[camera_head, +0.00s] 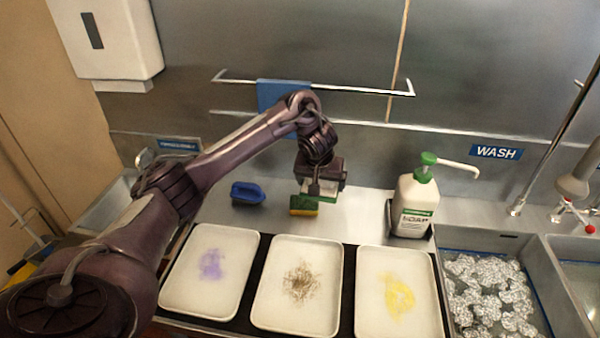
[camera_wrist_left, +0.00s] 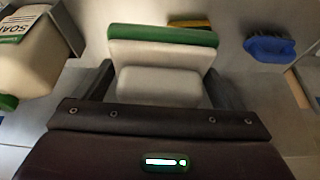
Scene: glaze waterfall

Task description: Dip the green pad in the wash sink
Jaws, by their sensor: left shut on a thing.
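The green pad (camera_wrist_left: 165,36) is a flat green layer on a white block with a white grip. My left gripper (camera_head: 320,190) is shut on that white grip, with a dark finger on each side in the left wrist view. In the head view the green pad (camera_head: 322,199) shows as a thin strip under the gripper, above the counter behind the trays. The wash sink (camera_head: 445,262) is at the right, below the blue WASH sign (camera_head: 497,152). Crumpled foil-like lumps (camera_head: 490,290) fill much of it. My right gripper is not in view.
Three white trays with purple (camera_head: 180,300), brown (camera_head: 262,310) and yellow (camera_head: 370,320) stains lie in front. A soap bottle (camera_head: 414,210) stands between gripper and wash sink. A blue brush (camera_head: 247,194) and a yellow-green sponge (camera_head: 304,206) are on the counter.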

